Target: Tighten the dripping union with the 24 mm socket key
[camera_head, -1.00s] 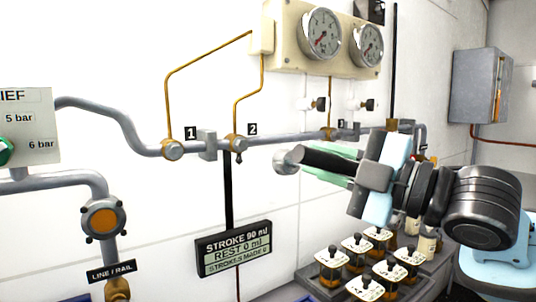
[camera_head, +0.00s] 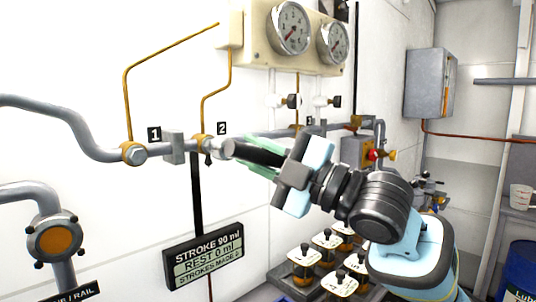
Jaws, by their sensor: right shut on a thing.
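My right gripper (camera_head: 264,161) is shut on the socket key (camera_head: 255,152), which has a black handle and a silver socket end. The socket end (camera_head: 228,147) points left, right at union 2 (camera_head: 203,144) on the grey pipe. Whether it touches or sits over the union's nut I cannot tell. A dark drop hangs under union 2 (camera_head: 208,159). Union 1 (camera_head: 134,153) is to the left with no drop visible. Union 3, by its label (camera_head: 309,121), is partly hidden behind my arm and fittings. My left gripper is out of view.
Two gauges (camera_head: 291,27) sit on a cream panel above, with thin brass lines down to the pipe. A stroke display (camera_head: 203,256) hangs below union 2. Several square-topped jars (camera_head: 325,238) stand under my right arm.

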